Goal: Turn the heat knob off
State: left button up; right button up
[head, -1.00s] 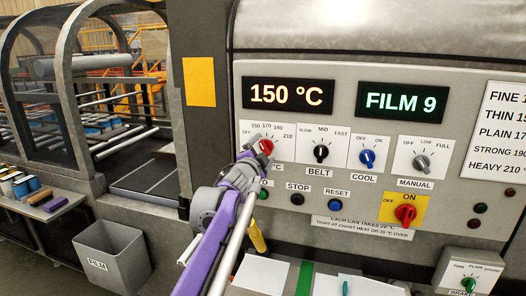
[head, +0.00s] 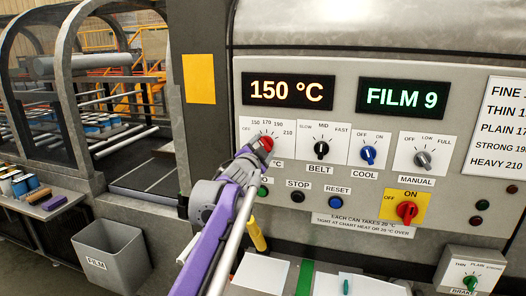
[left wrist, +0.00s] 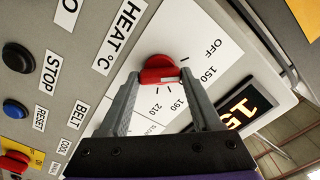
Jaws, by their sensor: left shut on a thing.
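The red heat knob (head: 266,143) is on a white dial plate marked OFF, 150, 170, 190 and 210, under the orange display (head: 289,92) reading 150 °C. My left gripper (head: 255,150) reaches up to the knob from below. In the left wrist view the red knob (left wrist: 158,70) sits between the tips of my two grey fingers (left wrist: 160,76), which are shut on it. A pale mark shows on the knob's right side, near the 150 to 190 side of the scale. The 170 label is hidden there by a finger. My right gripper is in neither view.
Right of the heat dial are the black belt knob (head: 321,149), blue cool knob (head: 368,155) and grey manual knob (head: 423,159). Below are the stop button (head: 297,197), reset button (head: 335,202) and red ON switch (head: 407,212). A grey film bin (head: 112,258) stands at lower left.

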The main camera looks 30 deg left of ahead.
pick_arm(q)
jog(key=shift+n+b, duration=0.65)
jog(key=shift+n, duration=1.15)
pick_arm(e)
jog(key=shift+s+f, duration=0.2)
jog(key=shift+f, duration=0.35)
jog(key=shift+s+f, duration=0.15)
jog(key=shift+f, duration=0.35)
pick_arm(q)
jog(key=o, duration=1.4)
jog(key=shift+s, duration=0.1)
jog(key=b+v, duration=0.1)
jog(key=v, duration=0.9)
jog(key=shift+s+d+b, duration=0.15)
jog(key=shift+s+b, duration=0.15)
jog(key=shift+b, duration=0.05)
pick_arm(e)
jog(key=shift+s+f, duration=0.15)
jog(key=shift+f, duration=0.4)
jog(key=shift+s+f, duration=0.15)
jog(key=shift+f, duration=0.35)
